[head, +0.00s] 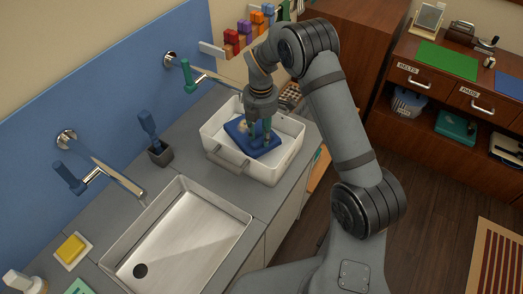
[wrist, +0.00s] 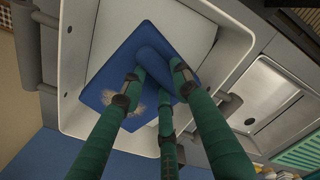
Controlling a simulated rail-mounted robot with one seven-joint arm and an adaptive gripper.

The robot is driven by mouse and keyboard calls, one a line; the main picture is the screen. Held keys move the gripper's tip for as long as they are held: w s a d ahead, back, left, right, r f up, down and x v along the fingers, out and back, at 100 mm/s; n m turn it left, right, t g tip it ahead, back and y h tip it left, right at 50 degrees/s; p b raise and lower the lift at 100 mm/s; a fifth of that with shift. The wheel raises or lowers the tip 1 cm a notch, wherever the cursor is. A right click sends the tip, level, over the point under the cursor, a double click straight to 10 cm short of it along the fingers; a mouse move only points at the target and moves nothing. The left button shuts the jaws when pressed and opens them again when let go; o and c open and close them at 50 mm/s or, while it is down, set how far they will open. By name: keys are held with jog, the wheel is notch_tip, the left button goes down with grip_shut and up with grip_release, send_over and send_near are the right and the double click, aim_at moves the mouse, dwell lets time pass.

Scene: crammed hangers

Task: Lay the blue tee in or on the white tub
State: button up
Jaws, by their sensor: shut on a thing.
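The blue tee (head: 239,137) is a folded flat bundle with a pale, tan patch on it. It lies inside the white tub (head: 290,163), tilted at an angle to the tub's walls. My gripper (head: 261,138) points down into the tub, and its green fingers are shut on the tee. In the wrist view the fingertips (wrist: 158,84) pinch a raised fold of the blue tee (wrist: 117,67), within the walls of the white tub (wrist: 76,42). Whether the tee rests fully on the tub's floor is hard to tell.
The tub stands on a grey counter (head: 184,172) beside a steel sink (head: 185,240). Wall taps with blue (head: 71,178) and green (head: 188,77) handles reach over the counter.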

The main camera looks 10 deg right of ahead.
jog(key=shift+f, duration=0.75)
jog(key=shift+w+d+f+b, duration=0.15)
jog(key=shift+d+f+b, duration=0.05)
jog(key=shift+f+b, duration=0.3)
notch_tip(320, 180, down, 4)
jog(key=b, duration=0.3)
jog(key=shift+r, duration=0.15)
jog(key=o, duration=1.2)
jog(key=shift+a, duration=0.1)
notch_tip(320, 180, up, 12)
jog(key=shift+r+b, duration=0.1)
jog(key=shift+b, duration=0.35)
